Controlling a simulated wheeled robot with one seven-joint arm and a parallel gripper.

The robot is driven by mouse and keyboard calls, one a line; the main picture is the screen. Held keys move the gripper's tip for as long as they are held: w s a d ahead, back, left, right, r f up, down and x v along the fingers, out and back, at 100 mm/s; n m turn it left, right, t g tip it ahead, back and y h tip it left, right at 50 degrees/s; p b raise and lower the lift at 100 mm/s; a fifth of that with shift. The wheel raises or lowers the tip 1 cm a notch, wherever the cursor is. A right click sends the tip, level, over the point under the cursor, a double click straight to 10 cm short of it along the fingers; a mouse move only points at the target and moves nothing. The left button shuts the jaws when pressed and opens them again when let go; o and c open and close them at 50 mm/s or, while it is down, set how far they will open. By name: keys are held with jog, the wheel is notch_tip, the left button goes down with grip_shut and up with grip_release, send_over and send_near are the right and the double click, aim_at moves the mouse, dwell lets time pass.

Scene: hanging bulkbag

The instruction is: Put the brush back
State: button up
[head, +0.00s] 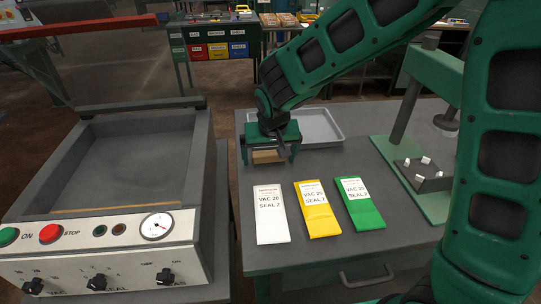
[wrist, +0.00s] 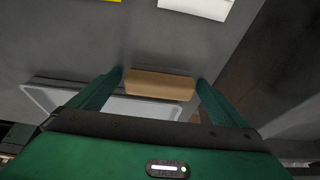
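A light-brown block that looks like the brush (head: 267,157) is at my gripper, near the back left of the grey table (head: 315,256). In the wrist view the brown block (wrist: 160,85) lies crosswise between the tips of the two green fingers, its ends close to both. My gripper (wrist: 160,76) has its fingers wide apart; I cannot tell whether they press on the block. In the head view my gripper (head: 268,160) points down over the table. No bristles show. I cannot tell whether the block rests on the table or hangs just above it.
A grey tray (head: 335,138) is right behind my gripper. White (head: 270,222), yellow (head: 318,215) and green (head: 361,210) packs lie in front. A sealing machine (head: 105,232) stands left, a green press (head: 432,195) right. The table front is clear.

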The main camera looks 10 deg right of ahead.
jog(key=v, duration=1.2)
jog(key=s+d+m+g+h, duration=0.15)
jog(key=s+d, duration=0.35)
jog(key=d, duration=0.7)
jog(key=s+d+m+g, duration=0.15)
jog(key=s+d, duration=0.35)
jog(key=d, duration=0.7)
jog(key=s+d+f+m+y, duration=0.1)
jog(key=s+d, duration=0.3)
jog(key=s, duration=0.4)
jog(key=s+d+f+m+g, duration=0.1)
jog(key=s+d, duration=0.3)
jog(key=s, duration=0.5)
jog(key=shift+d+f+m+y, duration=0.3)
jog(key=shift+f+m+y, duration=0.05)
jog(key=shift+f+m, duration=0.35)
jog(key=shift+g, duration=0.3)
